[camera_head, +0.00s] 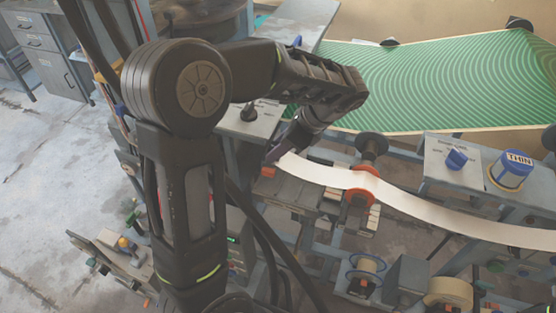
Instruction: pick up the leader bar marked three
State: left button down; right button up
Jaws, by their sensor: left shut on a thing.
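A long white strip (437,212) runs from the right edge, past an orange-flanged roller (361,197), to my left gripper (276,155). The dark gripper is shut at the strip's left end, above the machine frame. Its fingers hide what is at that end, so I cannot tell whether a bar is there. I can read no mark of three anywhere. My left arm covers much of the left and middle of the view. My right gripper is not in view.
A green patterned sheet (440,80) lies behind. Rollers and spools crowd the frame below. Bare floor (50,175) is at left.

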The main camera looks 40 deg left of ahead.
pick_arm(q)
notch_tip(320, 180, up, 6)
jog(key=p, duration=0.3)
jog(key=shift+w+d+f, duration=0.1)
jog(key=shift+d, duration=0.05)
jog(key=w+d+p, duration=0.2)
jog(key=d, duration=0.7)
jog(key=w+d+f+p, duration=0.1)
jog(key=w+d+p, duration=0.1)
jog(key=d, duration=0.7)
jog(key=shift+w, duration=0.85)
jog(key=shift+s, duration=0.1)
